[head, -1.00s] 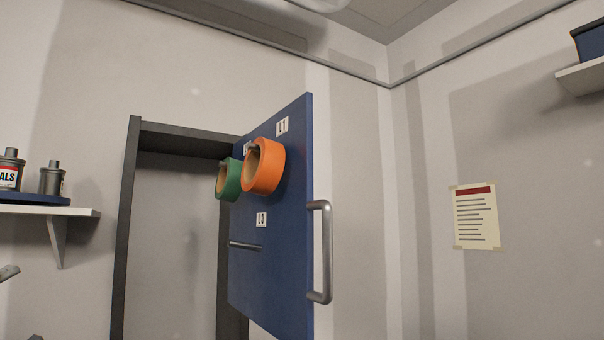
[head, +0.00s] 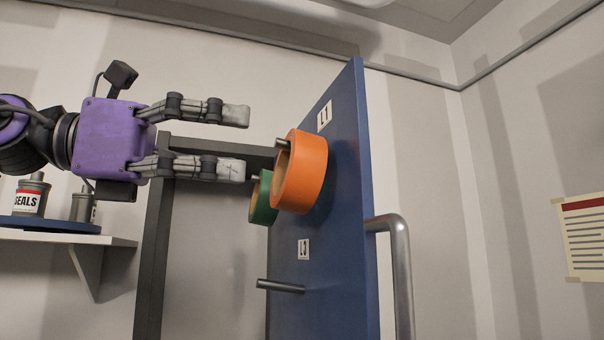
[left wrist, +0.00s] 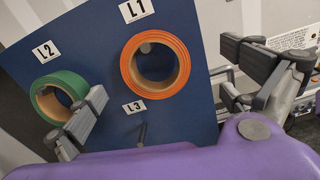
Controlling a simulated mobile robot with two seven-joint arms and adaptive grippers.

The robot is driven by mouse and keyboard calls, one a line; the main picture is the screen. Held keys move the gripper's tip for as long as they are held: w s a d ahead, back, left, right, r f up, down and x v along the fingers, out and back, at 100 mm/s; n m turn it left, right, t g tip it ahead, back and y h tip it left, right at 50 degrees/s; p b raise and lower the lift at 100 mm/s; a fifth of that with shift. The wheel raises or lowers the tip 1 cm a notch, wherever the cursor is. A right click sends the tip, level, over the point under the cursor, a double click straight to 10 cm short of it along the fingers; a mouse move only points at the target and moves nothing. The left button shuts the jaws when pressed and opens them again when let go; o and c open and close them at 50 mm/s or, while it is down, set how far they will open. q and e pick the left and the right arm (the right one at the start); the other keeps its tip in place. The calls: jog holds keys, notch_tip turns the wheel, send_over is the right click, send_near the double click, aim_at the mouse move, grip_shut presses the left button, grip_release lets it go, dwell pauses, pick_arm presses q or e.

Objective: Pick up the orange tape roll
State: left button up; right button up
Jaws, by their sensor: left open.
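The orange tape roll (head: 308,172) hangs on a peg under the L1 label on the blue door panel; it also shows in the left wrist view (left wrist: 178,59), face on, with the peg end inside its hole. My left gripper (head: 240,144) is open and empty, to the left of the orange roll and apart from it. In the left wrist view its two fingers (left wrist: 177,103) stand wide apart, with the orange roll beyond and between them. My right gripper is not in view.
A green tape roll (head: 262,199) hangs at L2, beside the orange one. An empty peg (head: 281,286) sticks out at L3. A door handle (head: 400,270) is on the panel's right edge. A shelf (head: 120,241) with canisters is at the left.

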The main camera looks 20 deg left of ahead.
aim_at(288, 171)
pick_arm(q)
jog(key=x, duration=0.2)
jog(key=b+x, duration=0.1)
jog(key=x, duration=0.1)
jog(key=w+f+b+x, duration=0.1)
jog(key=x, duration=0.1)
jog(key=shift+w+a, duration=0.1)
jog(key=shift+a, duration=0.1)
jog(key=shift+w+d+r, duration=0.15)
jog(key=shift+w+d, duration=0.05)
jog(key=shift+d, duration=0.15)
jog(key=shift+s+r, duration=0.1)
jog(key=shift+r, duration=0.05)
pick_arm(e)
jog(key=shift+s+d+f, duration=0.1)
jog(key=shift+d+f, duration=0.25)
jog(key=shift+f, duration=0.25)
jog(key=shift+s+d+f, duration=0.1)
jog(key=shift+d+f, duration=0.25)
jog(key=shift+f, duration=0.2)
pick_arm(q)
jog(key=c, duration=1.3)
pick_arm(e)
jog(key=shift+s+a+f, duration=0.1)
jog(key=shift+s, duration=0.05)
